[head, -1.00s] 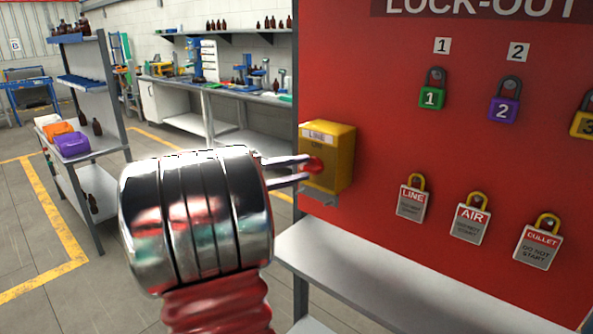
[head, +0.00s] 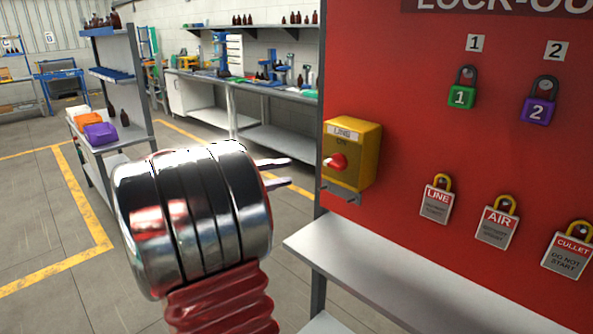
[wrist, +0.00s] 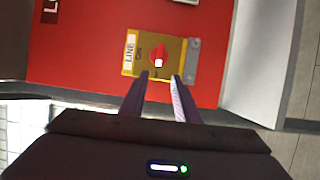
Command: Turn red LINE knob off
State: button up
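The yellow LINE switch box (head: 362,145) is fixed at the left edge of the red lock-out board. Its red knob (head: 338,162) faces left in the head view, and the small word above it looks like ON. In the wrist view the knob (wrist: 157,53) lies just beyond the fingertips, on the yellow box (wrist: 180,48). My gripper (head: 289,171) is left of the knob with a gap between them. Its two fingers are apart, with nothing between them, as the wrist view also shows (wrist: 160,76). Nothing touches the knob.
A grey bracket (head: 342,195) sticks out below the box. Padlocks and the LINE tag (head: 437,203) hang on the red board (head: 400,130). A grey shelf (head: 365,262) juts out beneath. The floor left of the board is open.

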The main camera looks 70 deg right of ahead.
jog(key=shift+v, duration=1.4)
notch_tip(320, 180, down, 11)
jog(key=a+n+t+y, duration=0.3)
jog(key=t, duration=0.1)
jog(key=w+a+f+n+t+y, duration=0.1)
jog(key=a+f+t+y, duration=0.15)
jog(key=a, duration=0.35)
jog(key=w+a+f+n+t+y, duration=0.1)
jog(key=a+f+t, duration=0.1)
jog(key=a+f, duration=0.25)
jog(key=w+a+n+t+y, duration=0.1)
jog(key=w+a+t+y, duration=0.15)
jog(key=a, duration=0.75)
jog(key=w+a+n+t+y, duration=0.15)
jog(key=a+t, duration=0.25)
jog(key=a, duration=0.6)
jog(key=s+a+r+n+t+y, duration=0.1)
jog(key=a+r+t+y, duration=0.1)
jog(key=a, duration=0.9)
jog(key=shift+a+r+t, duration=0.4)
jog(key=shift+r+t, duration=0.4)
jog(key=shift+r, duration=0.15)
